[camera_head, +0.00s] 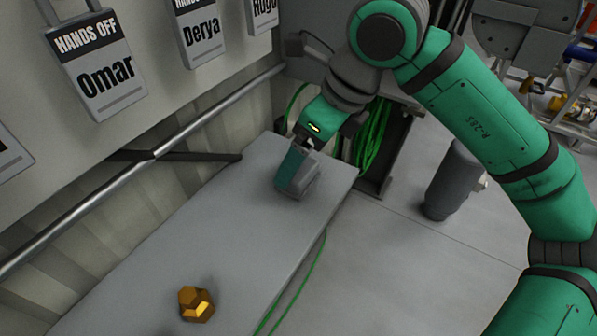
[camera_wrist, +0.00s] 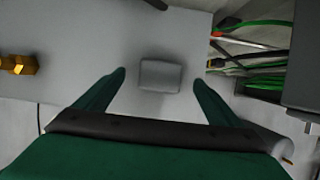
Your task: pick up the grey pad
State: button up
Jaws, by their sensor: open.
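The grey pad (camera_wrist: 160,76) is a small pale block with rounded corners, lying on the grey bench top (camera_head: 215,215). In the wrist view it sits ahead of and between my two green fingers. My gripper (camera_wrist: 159,80) is open, with clear space on both sides of the pad, and I see no contact. In the head view my gripper (camera_head: 297,178) is over the far end of the bench, and its fingers partly hide the grey pad (camera_head: 308,186).
A brass hex fitting (camera_head: 196,304) stands on the near part of the bench and also shows in the wrist view (camera_wrist: 18,65). Green cables (camera_head: 370,140) hang past the bench's far end. A dark grey cylinder (camera_head: 453,180) stands on the floor. A metal rail (camera_head: 150,157) runs along the wall.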

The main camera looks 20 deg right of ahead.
aim_at(298, 175)
jog(key=shift+x, duration=2.6)
jog(key=shift+s+d+f, duration=0.1)
jog(key=shift+d, duration=0.05)
jog(key=c, duration=1.3)
jog(key=shift+o, duration=0.2)
